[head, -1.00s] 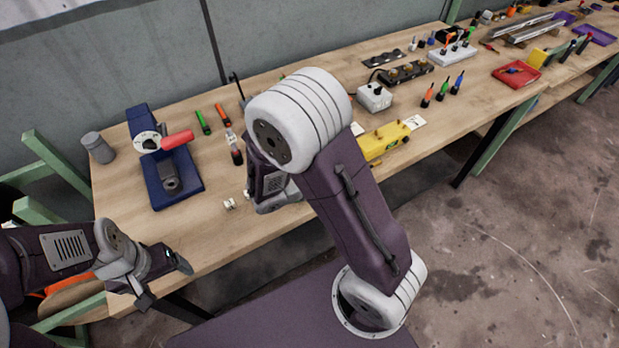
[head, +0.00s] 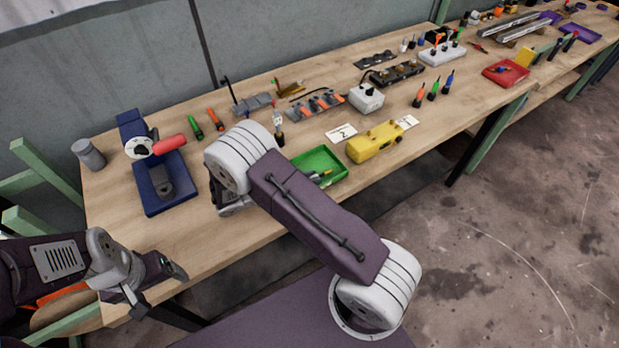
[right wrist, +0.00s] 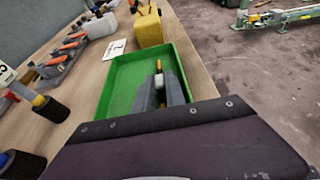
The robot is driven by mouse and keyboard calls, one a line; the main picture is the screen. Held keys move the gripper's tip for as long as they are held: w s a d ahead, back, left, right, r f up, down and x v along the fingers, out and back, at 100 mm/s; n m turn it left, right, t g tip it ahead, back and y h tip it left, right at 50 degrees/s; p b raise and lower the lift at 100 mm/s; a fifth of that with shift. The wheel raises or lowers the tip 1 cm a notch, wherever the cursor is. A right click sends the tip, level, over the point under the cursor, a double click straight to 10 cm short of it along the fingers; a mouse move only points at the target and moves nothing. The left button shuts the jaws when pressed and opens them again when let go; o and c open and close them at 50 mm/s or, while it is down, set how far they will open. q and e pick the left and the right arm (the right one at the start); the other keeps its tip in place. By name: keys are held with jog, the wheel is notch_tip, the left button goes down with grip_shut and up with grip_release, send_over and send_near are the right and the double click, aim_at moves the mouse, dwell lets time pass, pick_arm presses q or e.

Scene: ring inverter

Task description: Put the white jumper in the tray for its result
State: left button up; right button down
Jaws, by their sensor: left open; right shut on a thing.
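A green tray (head: 302,163) lies on the bench, partly behind my right arm; it also shows in the right wrist view (right wrist: 121,88). My right gripper (right wrist: 160,88) is shut on a small white piece, the white jumper (right wrist: 160,81), held over the tray's near part. A little yellow shows just beyond the piece. I cannot tell whether it touches the tray floor. In the head view, the right fingertips show only as small grey shapes at the tray, and the jumper cannot be made out. My left gripper (head: 160,286) is open and empty at the bench's front left edge.
A card marked 2 (head: 341,133) and a yellow box (head: 375,142) stand beyond the tray. A dark blue device with a red handle (head: 165,182) is at the left. Grey blocks with orange parts (head: 316,103) and a white box (head: 366,97) stand behind.

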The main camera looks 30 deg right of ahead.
jog(key=c, duration=1.7)
grip_release()
jog(key=shift+f, duration=0.1)
jog(key=shift+a+r, duration=0.25)
jog(key=b+v, duration=0.1)
jog(key=v, duration=1)
jog(key=shift+s+a+r, duration=0.15)
jog(key=shift+a, duration=0.05)
